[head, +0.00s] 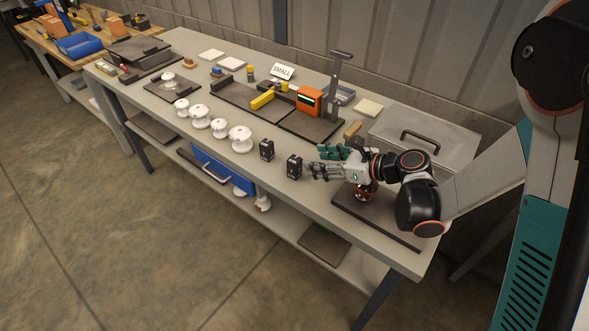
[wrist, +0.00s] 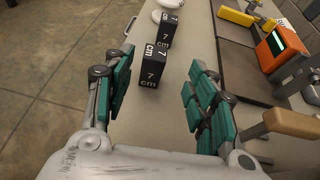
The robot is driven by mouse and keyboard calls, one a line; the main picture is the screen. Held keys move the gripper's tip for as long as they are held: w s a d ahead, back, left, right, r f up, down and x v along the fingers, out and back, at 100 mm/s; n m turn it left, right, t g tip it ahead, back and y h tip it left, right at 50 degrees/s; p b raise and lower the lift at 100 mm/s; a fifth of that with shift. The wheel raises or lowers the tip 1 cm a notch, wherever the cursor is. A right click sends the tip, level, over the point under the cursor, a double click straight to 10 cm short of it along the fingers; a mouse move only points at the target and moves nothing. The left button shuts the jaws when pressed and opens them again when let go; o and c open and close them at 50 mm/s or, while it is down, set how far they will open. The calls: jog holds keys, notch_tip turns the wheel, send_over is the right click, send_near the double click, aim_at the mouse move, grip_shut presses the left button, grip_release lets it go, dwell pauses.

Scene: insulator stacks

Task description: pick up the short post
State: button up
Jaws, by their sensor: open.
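Two black upright blocks stand near the front edge of the grey bench, the nearer block (head: 294,167) and the farther block (head: 267,149). In the wrist view the nearer block (wrist: 153,68) and the farther block (wrist: 168,30) both show white "7 cm" marks. I cannot tell which one is called the short post. My gripper (head: 318,163) is open and empty, just right of the nearer block. In the wrist view its teal-padded fingers lie to either side, with the nearer block ahead between them and apart from both.
Several white insulators (head: 240,139) stand in a row left of the blocks. A brown insulator (head: 366,193) stands on a dark mat (head: 405,233) below my wrist. An orange device (head: 309,100), a tall grey stand (head: 335,85) and a metal box (head: 425,128) are behind.

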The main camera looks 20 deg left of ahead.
aim_at(296, 160)
jog(key=x, duration=0.3)
jog(key=shift+a+f+b, duration=0.15)
jog(key=shift+a+b, duration=0.15)
jog(key=shift+b, duration=0.05)
jog(key=b+x, duration=0.1)
jog(key=x, duration=0.1)
jog(key=b+x, duration=0.1)
jog(key=x, duration=0.2)
jog(key=shift+s+a+f, duration=0.1)
jog(key=shift+s+f, duration=0.05)
jog(key=shift+s, duration=0.05)
grip_shut()
